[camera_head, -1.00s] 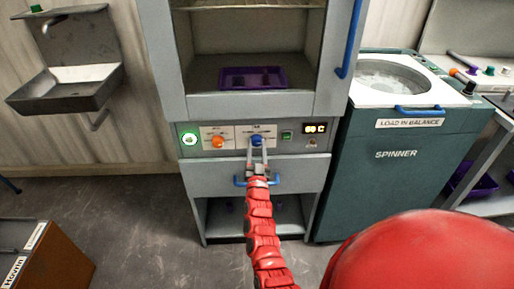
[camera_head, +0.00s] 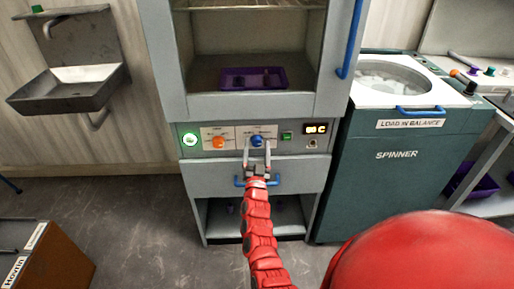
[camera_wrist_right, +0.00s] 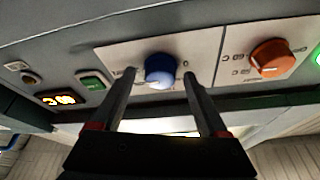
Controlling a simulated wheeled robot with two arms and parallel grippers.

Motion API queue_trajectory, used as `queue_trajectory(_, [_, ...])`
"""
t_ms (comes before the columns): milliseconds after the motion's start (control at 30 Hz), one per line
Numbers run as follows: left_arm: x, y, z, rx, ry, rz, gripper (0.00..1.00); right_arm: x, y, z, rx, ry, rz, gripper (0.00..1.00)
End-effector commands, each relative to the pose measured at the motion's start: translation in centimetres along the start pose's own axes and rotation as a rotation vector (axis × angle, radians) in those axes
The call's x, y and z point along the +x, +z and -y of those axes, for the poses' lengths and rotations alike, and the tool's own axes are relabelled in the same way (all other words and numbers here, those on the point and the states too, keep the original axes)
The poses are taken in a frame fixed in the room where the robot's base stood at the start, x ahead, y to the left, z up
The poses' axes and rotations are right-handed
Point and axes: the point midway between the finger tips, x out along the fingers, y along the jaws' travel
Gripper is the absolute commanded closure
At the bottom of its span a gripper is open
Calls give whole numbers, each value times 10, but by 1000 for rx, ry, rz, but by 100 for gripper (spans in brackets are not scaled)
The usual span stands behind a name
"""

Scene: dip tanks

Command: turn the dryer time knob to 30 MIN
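The dryer's control panel (camera_head: 230,150) has a blue knob (camera_head: 257,141) and, to its left, an orange knob (camera_head: 218,143). The printed marks are too small to read, so I cannot tell the setting. My right gripper (camera_head: 256,150) is open just in front of the blue knob. In the right wrist view, the blue knob (camera_wrist_right: 160,71) shows between the spread fingertips, with a pale pointer mark at its lower edge. The fingers look apart from it. The orange knob (camera_wrist_right: 272,58) is to the right there. My left gripper is not in view.
A blue drawer handle (camera_head: 268,182) sits below the panel. A green button (camera_head: 287,136) and a lit display (camera_head: 315,129) are right of the blue knob. A purple tray (camera_head: 252,78) lies in the cabinet above. The spinner (camera_head: 400,170) stands to the right.

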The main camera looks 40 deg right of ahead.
Motion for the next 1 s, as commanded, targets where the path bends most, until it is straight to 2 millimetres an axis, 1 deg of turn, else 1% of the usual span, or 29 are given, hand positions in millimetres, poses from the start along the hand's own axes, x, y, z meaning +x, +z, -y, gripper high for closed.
queue_trajectory(233, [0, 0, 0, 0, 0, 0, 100, -1, 0, 0, -1, 0, 0, 24])
queue_trajectory(367, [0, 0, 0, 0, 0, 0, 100, -10, 1, 0, -1, 0, 2, 24])
queue_trajectory(467, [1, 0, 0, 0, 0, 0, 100, -26, 2, 0, -1, -1, 5, 24])
queue_trajectory(567, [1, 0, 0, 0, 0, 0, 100, -50, 2, 0, -1, 0, 4, 24])
queue_trajectory(800, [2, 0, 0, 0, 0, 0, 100, -115, 1, 0, -2, 0, 3, 24])
queue_trajectory(900, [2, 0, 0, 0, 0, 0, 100, -137, 2, 0, -1, -1, 5, 24])
queue_trajectory(1000, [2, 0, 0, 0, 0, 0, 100, -155, 2, 0, -1, -1, 5, 24])
